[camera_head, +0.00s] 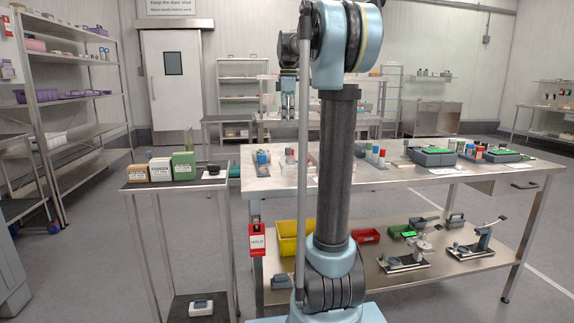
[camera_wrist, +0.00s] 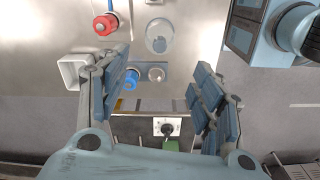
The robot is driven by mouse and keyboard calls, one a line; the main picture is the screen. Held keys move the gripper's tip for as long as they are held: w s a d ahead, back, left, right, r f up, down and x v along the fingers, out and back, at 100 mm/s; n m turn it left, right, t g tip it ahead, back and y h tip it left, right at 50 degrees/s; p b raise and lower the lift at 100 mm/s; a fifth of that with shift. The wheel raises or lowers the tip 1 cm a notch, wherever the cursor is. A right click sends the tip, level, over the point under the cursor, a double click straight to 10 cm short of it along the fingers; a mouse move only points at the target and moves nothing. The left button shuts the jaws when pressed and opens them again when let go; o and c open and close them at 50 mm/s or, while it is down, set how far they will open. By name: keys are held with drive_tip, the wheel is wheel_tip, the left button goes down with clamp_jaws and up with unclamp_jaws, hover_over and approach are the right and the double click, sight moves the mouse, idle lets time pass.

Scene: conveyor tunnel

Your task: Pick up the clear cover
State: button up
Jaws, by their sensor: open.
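In the wrist view, a round see-through piece (camera_wrist: 158,37) stands on the metal table top, with grey showing through it. It looks like the clear cover, but I cannot be sure. My gripper (camera_wrist: 160,92) is open and empty, its two blue-grey padded fingers spread wide. The see-through piece lies beyond the fingertips, apart from them. In the head view, my gripper (camera_head: 288,100) hangs at the end of my arm. My column hides part of the table there, and I cannot pick out the cover clearly.
A red-capped item (camera_wrist: 105,24), a blue-capped item (camera_wrist: 130,79) and a white square holder (camera_wrist: 76,70) are near the see-through piece. The work table (camera_head: 440,177) carries grey trays at right. A side stand (camera_head: 190,184) holds boxes and a black cup (camera_head: 213,170).

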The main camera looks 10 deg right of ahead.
approach(288, 155)
drive_tip(key=f, duration=0.2)
drive_tip(key=w+f, duration=0.1)
drive_tip(key=f, duration=0.3)
drive_tip(key=shift+w+d+f, duration=0.15)
drive_tip(key=shift+w+f, duration=0.2)
drive_tip(key=shift+s+f, duration=0.2)
drive_tip(key=shift+f, duration=2.6)
drive_tip(key=c, duration=0.9)
